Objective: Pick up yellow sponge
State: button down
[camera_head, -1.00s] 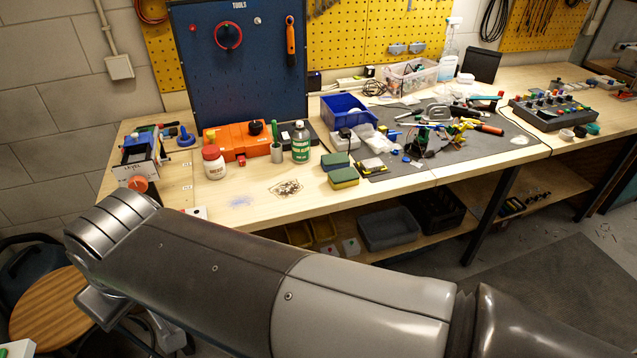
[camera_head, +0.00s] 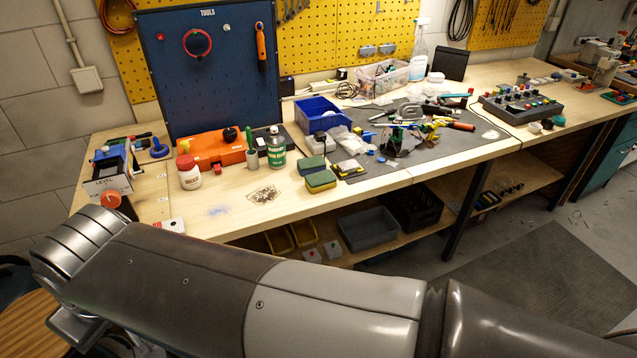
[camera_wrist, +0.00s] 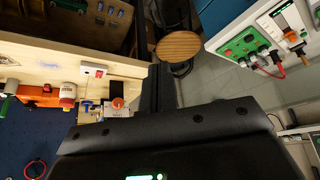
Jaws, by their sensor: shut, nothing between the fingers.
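A yellow sponge with a green top (camera_head: 321,181) lies flat near the front edge of the bench in the head view. A second green-topped sponge (camera_head: 313,166) lies just behind it. My gripper (camera_wrist: 162,82) shows in the wrist view as a dark upright shape; it is shut and empty. It points toward the floor area beyond the bench's end, and neither sponge shows in that view. In the head view my arm crosses the foreground, well in front of the sponges, and the gripper itself is not visible.
A brown patch of small bits (camera_head: 264,194) lies left of the sponges. Tools clutter the grey mat (camera_head: 452,145). A stool (camera_wrist: 178,46) stands beyond the bench end.

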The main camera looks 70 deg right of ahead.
jog(key=c, duration=2.1)
grip_release()
jog(key=shift+c, duration=0.2)
jog(key=o, duration=1.6)
